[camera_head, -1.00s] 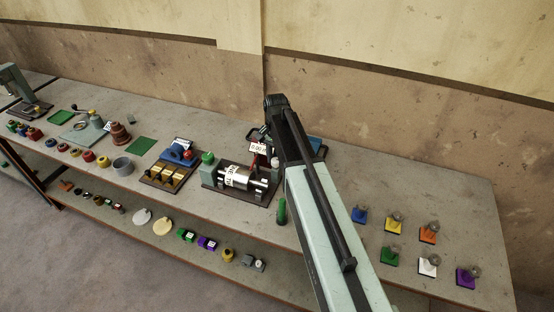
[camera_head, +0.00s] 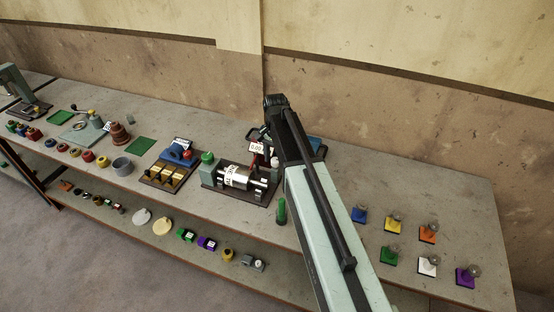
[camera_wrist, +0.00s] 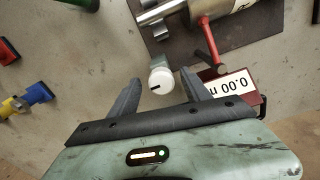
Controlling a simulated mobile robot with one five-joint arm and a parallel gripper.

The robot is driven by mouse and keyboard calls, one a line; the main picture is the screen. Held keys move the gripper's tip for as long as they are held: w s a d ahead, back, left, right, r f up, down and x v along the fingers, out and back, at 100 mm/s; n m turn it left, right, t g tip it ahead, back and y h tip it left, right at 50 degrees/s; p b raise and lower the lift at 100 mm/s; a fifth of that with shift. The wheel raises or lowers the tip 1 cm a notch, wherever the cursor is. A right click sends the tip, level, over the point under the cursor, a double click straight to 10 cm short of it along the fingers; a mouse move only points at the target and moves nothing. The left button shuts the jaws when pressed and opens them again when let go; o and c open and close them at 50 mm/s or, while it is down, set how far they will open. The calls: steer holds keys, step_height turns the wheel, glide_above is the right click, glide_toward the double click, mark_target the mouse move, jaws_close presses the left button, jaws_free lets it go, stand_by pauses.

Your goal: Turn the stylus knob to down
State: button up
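A white round knob (camera_wrist: 163,79) with a black mark on its face shows in the wrist view, between my gripper's fingertips. My gripper (camera_wrist: 160,84) is open, with one dark finger on each side of the knob and a gap on both sides. The knob belongs to, or sits close by, the machine with the shiny metal cylinder (camera_head: 238,178); a red arm (camera_wrist: 207,40) reaches over the cylinder. A red box with a white display (camera_wrist: 234,86) reading 0.00 is just right of my gripper.
A green upright object (camera_head: 281,211) stands near the table's front edge. Several coloured blocks with bulbs (camera_head: 394,224) lie right of my arm. A blue and brass device (camera_head: 174,166) stands left of the machine. A wall runs behind the table.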

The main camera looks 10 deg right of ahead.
mark_target(276, 160)
steer(key=shift+r, duration=0.1)
step_height(276, 160, up, 8)
steer(key=p, duration=0.8)
steer(key=shift+f, duration=0.2)
